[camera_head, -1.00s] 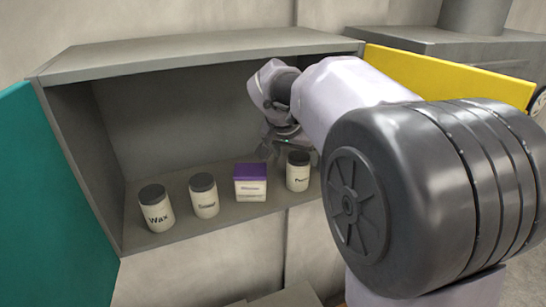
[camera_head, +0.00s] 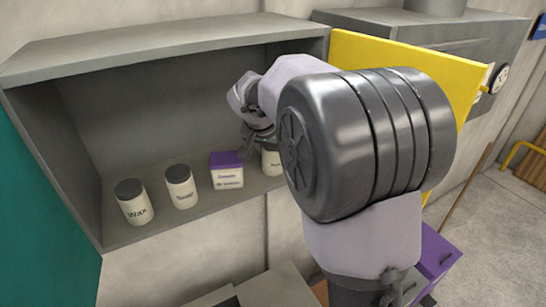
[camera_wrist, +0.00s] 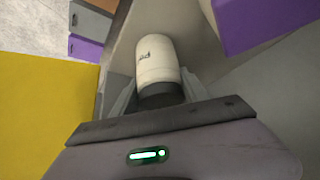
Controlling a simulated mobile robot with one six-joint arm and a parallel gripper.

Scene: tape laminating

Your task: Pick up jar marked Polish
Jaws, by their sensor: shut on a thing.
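The jar marked Polish (camera_head: 271,162) stands at the right end of the cabinet shelf in the head view, partly hidden by my arm. Only part of its label shows there. In the wrist view the jar (camera_wrist: 156,62) is cream with a dark lid, and its label is only partly readable. My gripper (camera_wrist: 160,95) is shut on the jar at its lid end, one finger on each side. In the head view my gripper (camera_head: 259,145) is over the top of the jar and its fingers are mostly hidden.
A purple-topped box (camera_head: 227,172), a second jar (camera_head: 181,188) and the Wax jar (camera_head: 134,203) stand to the left on the shelf (camera_head: 155,232). A yellow door (camera_head: 385,60) is open at the right, a teal door (camera_head: 40,220) at the left. The cabinet's roof is above my gripper.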

